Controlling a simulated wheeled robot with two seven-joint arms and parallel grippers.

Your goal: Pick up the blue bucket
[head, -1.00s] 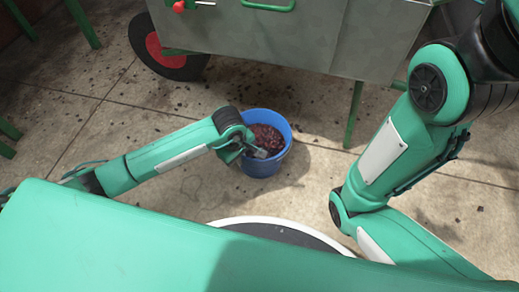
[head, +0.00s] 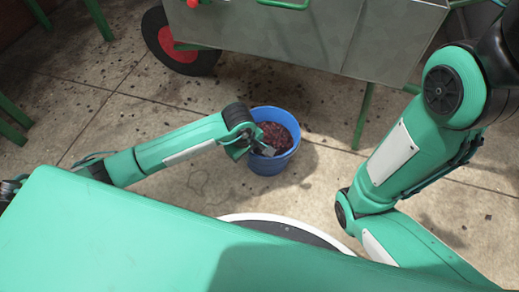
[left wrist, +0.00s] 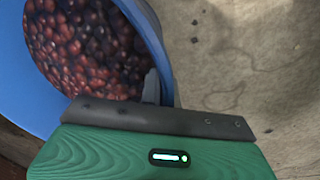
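The blue bucket (head: 268,165) is upright near the middle of the head view, filled with dark red cherries (head: 277,138). My left gripper (head: 262,150) is at the bucket's left rim. In the left wrist view the blue bucket (left wrist: 35,85) fills the upper left, with the cherries (left wrist: 85,45) inside. There one finger of my left gripper (left wrist: 165,92) lies inside the bucket against its wall. The gripper looks shut on the rim; the outer finger is mostly hidden. My right arm shows at the right of the head view, but its gripper is out of view.
A metal machine (head: 310,35) on green legs stands behind the bucket, with a red-hubbed black wheel (head: 180,45) at its left. Green legs of other furniture (head: 98,18) show at the upper left. The concrete floor (head: 95,120) around the bucket is open, scattered with dark bits.

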